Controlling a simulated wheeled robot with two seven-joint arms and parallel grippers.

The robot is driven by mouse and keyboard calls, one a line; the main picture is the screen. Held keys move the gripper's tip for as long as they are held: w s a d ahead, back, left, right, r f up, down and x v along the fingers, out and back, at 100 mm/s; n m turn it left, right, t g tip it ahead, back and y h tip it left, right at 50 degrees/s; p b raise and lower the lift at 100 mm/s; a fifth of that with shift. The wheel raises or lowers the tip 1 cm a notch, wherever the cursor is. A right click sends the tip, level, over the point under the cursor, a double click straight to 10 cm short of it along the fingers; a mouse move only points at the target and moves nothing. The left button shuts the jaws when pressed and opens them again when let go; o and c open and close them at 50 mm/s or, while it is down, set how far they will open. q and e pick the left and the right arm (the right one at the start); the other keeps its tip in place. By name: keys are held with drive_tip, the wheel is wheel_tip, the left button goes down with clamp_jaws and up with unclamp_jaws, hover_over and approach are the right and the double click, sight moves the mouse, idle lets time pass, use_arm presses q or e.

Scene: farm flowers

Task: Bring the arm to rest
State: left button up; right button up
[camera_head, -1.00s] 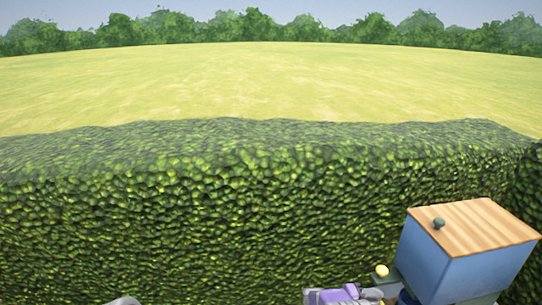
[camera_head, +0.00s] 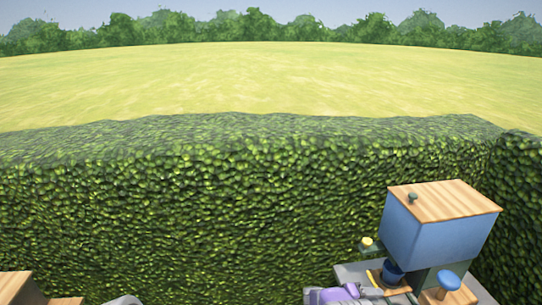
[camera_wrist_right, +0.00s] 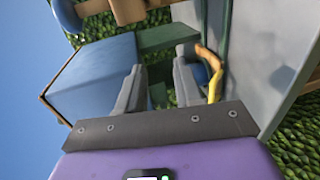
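My right gripper (camera_wrist_right: 160,68) has a purple body and two grey fingers. In the right wrist view the fingers stand apart with a gap between them, and I see nothing held. In the head view the purple right gripper (camera_head: 385,299) is at the bottom edge, in front of the blue box with a wooden lid (camera_head: 425,236). The box also shows in the wrist view (camera_wrist_right: 90,78), beyond the fingers. I cannot tell how far the fingers are from it. My left gripper is not seen; only a small grey piece of mine shows at the bottom left.
A yellow curved piece (camera_wrist_right: 214,84) is near the right finger. Wooden blocks (camera_head: 14,286) are at bottom left. A tall hedge (camera_head: 200,200) stands behind.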

drive_tip(key=s+a+f+t+y, duration=0.25)
drive_tip(key=a+f+y, duration=0.2)
drive_tip(key=f, duration=0.35)
drive_tip(key=s+a+f+t+y, duration=0.2)
drive_tip(key=s+a+f+y, duration=0.15)
drive_tip(key=f+y, duration=0.35)
drive_tip(key=s+a+f+m+g+y, duration=0.1)
drive_tip(key=s+a+g+y, duration=0.15)
drive_tip(key=s+a, duration=0.45)
drive_tip(key=s+a+f+m+g+y+b, duration=0.1)
drive_tip(key=s+a+m+g+y, duration=0.15)
drive_tip(key=s, duration=0.75)
drive_tip(key=s+a+f+m+g+y, duration=0.1)
drive_tip(key=s+a+g+y, duration=0.15)
drive_tip(key=s+a, duration=0.5)
use_arm(q)
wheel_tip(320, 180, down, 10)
drive_tip(key=b, duration=0.9)
use_arm(e)
wheel_tip(320, 180, down, 9)
drive_tip(key=s+d+t, duration=0.1)
drive_tip(key=shift+d+r+y, duration=0.15)
drive_tip(key=shift+d+y, duration=0.15)
drive_tip(key=shift+d, duration=0.05)
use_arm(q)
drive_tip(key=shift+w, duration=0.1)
